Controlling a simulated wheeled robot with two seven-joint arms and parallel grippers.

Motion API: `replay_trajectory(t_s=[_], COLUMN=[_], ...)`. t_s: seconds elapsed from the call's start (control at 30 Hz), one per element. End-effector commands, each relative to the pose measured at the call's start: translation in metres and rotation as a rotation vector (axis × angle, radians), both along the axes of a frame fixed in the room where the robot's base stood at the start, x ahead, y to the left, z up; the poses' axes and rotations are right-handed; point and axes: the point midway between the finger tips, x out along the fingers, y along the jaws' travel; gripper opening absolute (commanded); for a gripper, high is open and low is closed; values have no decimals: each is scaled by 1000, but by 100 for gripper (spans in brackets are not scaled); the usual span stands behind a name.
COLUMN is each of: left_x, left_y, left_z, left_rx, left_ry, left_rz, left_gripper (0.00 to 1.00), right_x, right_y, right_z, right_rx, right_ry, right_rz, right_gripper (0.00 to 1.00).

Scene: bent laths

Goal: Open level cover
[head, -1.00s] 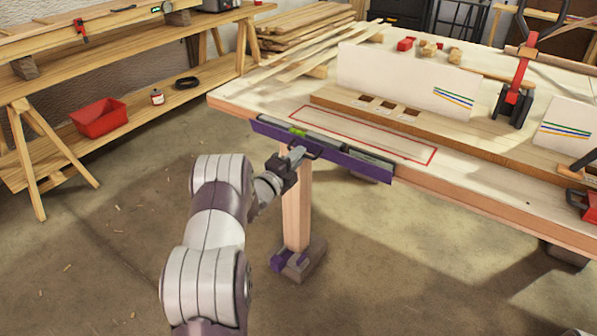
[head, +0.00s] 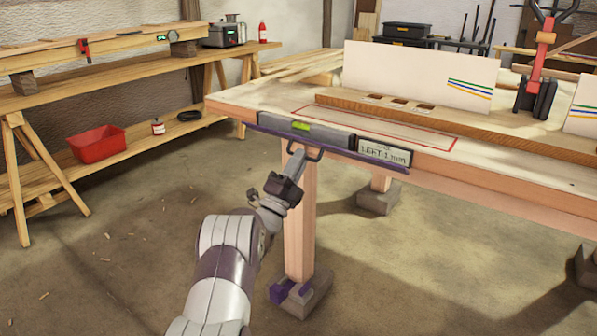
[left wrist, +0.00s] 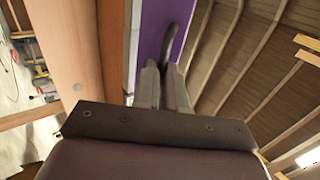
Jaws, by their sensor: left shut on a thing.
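The grey level (head: 338,138) lies along the front edge of the workbench in the head view. Its green vial (head: 301,126) and a display (head: 384,151) reading about "LEFT 1 mm" are exposed. The purple cover (head: 362,159) shows as a thin strip along the level's lower front edge, nearly edge-on. In the left wrist view its purple face (left wrist: 153,35) fills the top middle. My left gripper (head: 296,158) is shut on the cover's dark handle (left wrist: 172,45), just below the level. My right gripper is out of view.
The workbench (head: 500,183) carries a long wooden board (head: 470,125), white panels (head: 420,75) and a red clamp (head: 540,65). A bench leg (head: 299,220) stands close beside my left arm. Open floor lies to the left.

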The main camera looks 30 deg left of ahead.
Motion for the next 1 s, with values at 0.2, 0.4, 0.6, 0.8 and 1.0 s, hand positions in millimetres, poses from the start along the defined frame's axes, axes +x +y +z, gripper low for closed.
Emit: replay_trajectory(t_s=[0.2,0.4,0.6,0.8,1.0], left_x=[0,0,0,-1,-31], left_y=[0,0,0,0,4], left_z=[1,1,1,-1,-23], left_rx=[-1,-1,-1,0,-3], left_ry=[-8,-7,-7,-6,-2], left_rz=[0,0,0,0,3], left_gripper=[0,0,35,35,35], right_x=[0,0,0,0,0], right_y=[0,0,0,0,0], right_z=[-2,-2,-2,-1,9], right_rx=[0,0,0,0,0], right_ry=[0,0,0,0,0], right_rz=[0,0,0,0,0], right_gripper=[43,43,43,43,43])
